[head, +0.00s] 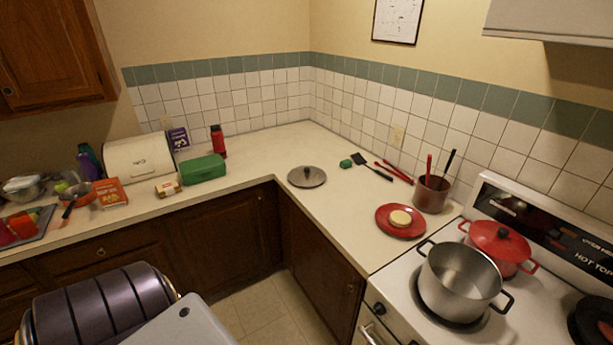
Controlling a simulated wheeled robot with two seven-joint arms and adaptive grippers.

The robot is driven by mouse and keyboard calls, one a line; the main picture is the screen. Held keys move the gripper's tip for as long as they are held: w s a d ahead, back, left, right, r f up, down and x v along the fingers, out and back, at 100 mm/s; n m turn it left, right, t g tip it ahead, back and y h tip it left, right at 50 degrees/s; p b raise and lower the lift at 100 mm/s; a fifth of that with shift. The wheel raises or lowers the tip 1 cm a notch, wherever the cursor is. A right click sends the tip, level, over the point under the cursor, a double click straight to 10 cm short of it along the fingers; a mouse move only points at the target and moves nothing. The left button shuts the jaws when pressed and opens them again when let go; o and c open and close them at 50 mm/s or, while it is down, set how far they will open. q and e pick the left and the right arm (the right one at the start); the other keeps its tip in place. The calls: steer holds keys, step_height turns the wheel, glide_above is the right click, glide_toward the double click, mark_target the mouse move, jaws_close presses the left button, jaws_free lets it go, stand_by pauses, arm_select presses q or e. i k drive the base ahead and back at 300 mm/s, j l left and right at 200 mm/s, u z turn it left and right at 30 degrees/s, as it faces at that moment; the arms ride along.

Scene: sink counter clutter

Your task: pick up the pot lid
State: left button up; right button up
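The pot lid (307,177) is a round grey metal lid with a dark knob on top. It lies flat on the counter near the inner corner, knob up, with nothing on it. A large dark ribbed part and a light grey panel, which look like my own body, fill the lower left of the head view, well short of the lid. Neither of my grippers shows in the head view.
Right of the lid are a red plate (384,224) with a round yellowish item, a utensil crock (431,196), and a stove with an open steel pot (459,284) and a red lidded pot (499,244). A green box (203,169) stands left. Counter around the lid is clear.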

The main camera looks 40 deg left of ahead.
mark_target(304, 175)
steer(key=i+j, duration=0.1)
steer(key=j, duration=0.3)
steer(key=i+j, duration=0.1)
steer(key=j, duration=0.25)
steer(key=i+j, duration=0.15)
steer(key=j, duration=0.25)
steer(key=i+j+u, duration=0.1)
steer(key=j, duration=0.25)
steer(key=i+j, duration=0.1)
steer(key=j, duration=0.3)
steer(key=i+j, duration=0.15)
steer(key=j, duration=0.2)
steer(key=i+j, duration=0.1)
steer(key=j, duration=0.3)
steer(key=i+j, duration=0.15)
steer(key=j, duration=0.2)
steer(key=u, duration=0.05)
